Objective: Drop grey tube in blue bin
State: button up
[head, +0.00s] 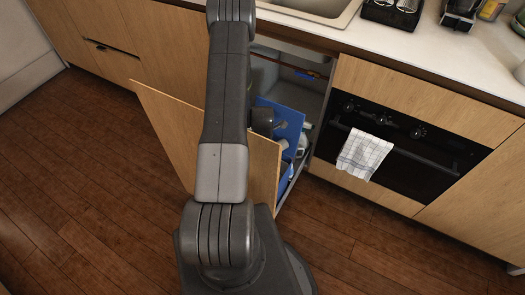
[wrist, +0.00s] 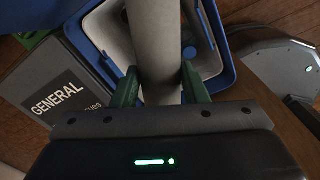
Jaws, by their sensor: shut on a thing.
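My gripper (wrist: 160,84) shows in the wrist view with its green fingers shut on the grey tube (wrist: 158,38). The tube reaches away from the fingers toward the top edge of the picture. Behind it is the blue bin (wrist: 216,30), with a blue rim and a pale inside; the tube overlaps its opening in this view. I cannot tell whether the tube's far end is inside the bin. In the head view my arm and the wooden front hide my gripper and the tube.
A dark grey bin (wrist: 50,88) labelled GENERAL stands left of the blue bin. In the head view, a wooden pull-out front (head: 265,165) stands open, with a blue panel (head: 288,118) behind it. The oven (head: 395,140) with a towel (head: 364,153) is to the right.

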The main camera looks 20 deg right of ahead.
jog(key=shift+f, duration=1.2)
jog(key=o, duration=1.1)
jog(key=shift+r, duration=0.1)
notch_tip(320, 180, up, 14)
jog(key=shift+f, duration=0.15)
